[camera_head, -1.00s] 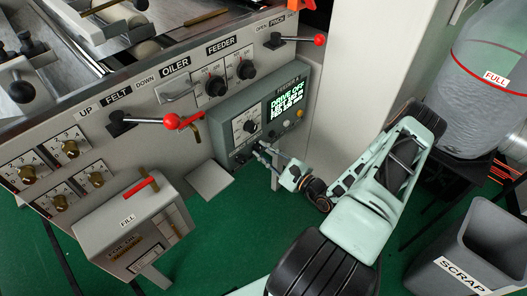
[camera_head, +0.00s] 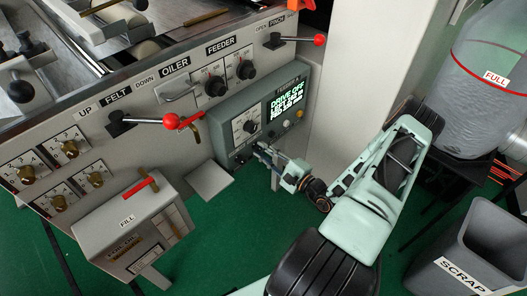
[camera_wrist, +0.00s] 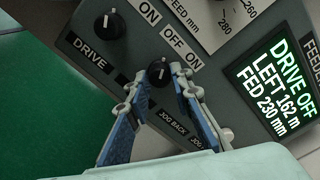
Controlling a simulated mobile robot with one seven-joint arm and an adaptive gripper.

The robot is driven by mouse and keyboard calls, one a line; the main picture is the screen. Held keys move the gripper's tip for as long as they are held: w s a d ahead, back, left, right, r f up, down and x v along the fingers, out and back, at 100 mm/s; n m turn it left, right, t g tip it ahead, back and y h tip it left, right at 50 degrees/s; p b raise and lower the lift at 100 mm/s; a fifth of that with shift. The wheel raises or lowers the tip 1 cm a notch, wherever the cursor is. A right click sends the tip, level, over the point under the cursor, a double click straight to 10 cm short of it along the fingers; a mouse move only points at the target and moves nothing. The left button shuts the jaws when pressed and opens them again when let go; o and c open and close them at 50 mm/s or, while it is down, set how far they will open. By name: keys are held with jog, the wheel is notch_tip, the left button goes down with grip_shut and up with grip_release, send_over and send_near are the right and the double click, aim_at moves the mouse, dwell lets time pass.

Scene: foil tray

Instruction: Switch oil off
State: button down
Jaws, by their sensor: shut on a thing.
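A grey control box (camera_head: 240,125) with a green-lit display (camera_head: 286,98) hangs on the machine's front. In the wrist view, a small black rotary knob (camera_wrist: 159,71) sits on this box beside an OFF / ON label (camera_wrist: 181,47). My gripper (camera_wrist: 157,78) is shut on this knob, one blue-padded finger at each side. In the head view, my gripper (camera_head: 259,150) is at the box's lower edge and hides the knob. The knob's own name label is not readable behind the left finger. The display (camera_wrist: 277,83) reads DRIVE OFF, LEFT 162 m, FED 230 mm.
A larger black DRIVE knob (camera_wrist: 109,25) is at the upper left of the held knob. A JOG BACK label (camera_wrist: 172,123) is close under my fingers. The OILER label (camera_head: 175,68) is on the machine panel, above a red-knobbed felt lever (camera_head: 170,121). A scrap bin (camera_head: 480,240) stands right.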

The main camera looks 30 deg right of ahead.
jog(key=c, duration=1.7)
grip_release()
jog(key=v, duration=1.2)
jog(key=shift+r, duration=0.1)
